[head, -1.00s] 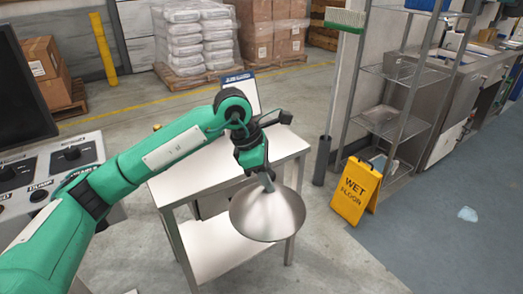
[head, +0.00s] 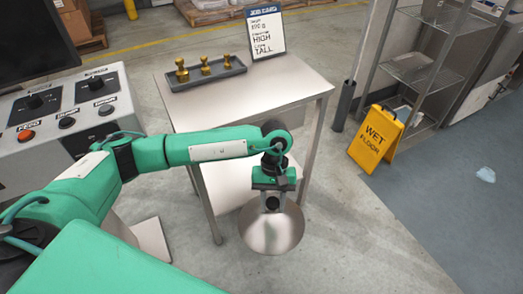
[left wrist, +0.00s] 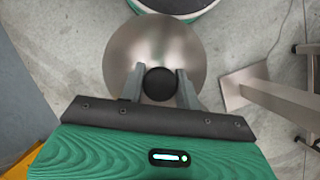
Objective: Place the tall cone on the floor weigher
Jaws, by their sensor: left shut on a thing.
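My left gripper (head: 272,192) is shut on the top of the tall cone (head: 271,235), a grey metal cone with its wide end down. In the left wrist view the cone (left wrist: 160,35) shows from above, its black knob between the fingers of the gripper (left wrist: 160,85). In the head view the cone appears in front of the table, over the floor; its height above the floor is hard to tell. A flat steel plate (head: 153,240), apparently the floor weigher, lies on the floor to the left; it also shows in the left wrist view (left wrist: 238,86), apart from the cone.
A steel table (head: 245,90) holds a dark tray (head: 233,69) with three brass pieces and a job card (head: 265,32). A control console (head: 65,125) stands left, a yellow wet floor sign (head: 376,137) right.

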